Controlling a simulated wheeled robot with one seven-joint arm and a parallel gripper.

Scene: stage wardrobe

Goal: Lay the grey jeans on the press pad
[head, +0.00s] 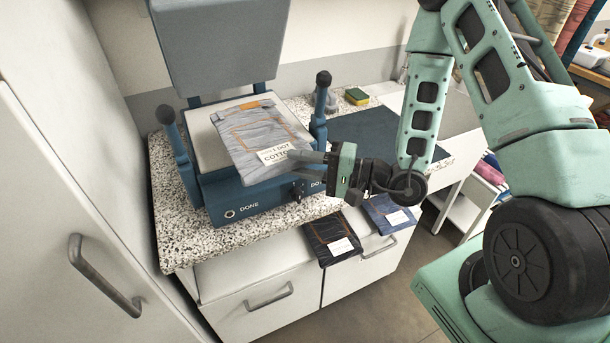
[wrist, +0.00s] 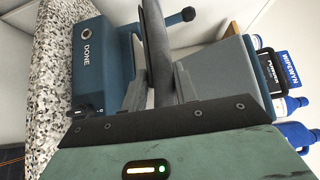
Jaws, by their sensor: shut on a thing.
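The grey jeans (head: 252,130), folded flat with a white label marked "COTTON" and "DOT", lie over the pale press pad (head: 203,143) in the head view. They cover most of the pad and reach past its front right edge. My gripper (head: 304,158) is shut on their front edge at the label, from the right. I cannot tell whether the jeans touch the pad. The blue press (head: 215,196) has its upper plate (head: 222,45) raised.
Dark jeans (head: 325,240) and blue jeans (head: 388,213) hang at the counter's front edge. A dark blue mat (head: 375,128) and a sponge (head: 357,96) are on the right. Bottles (wrist: 290,104) show in the wrist view.

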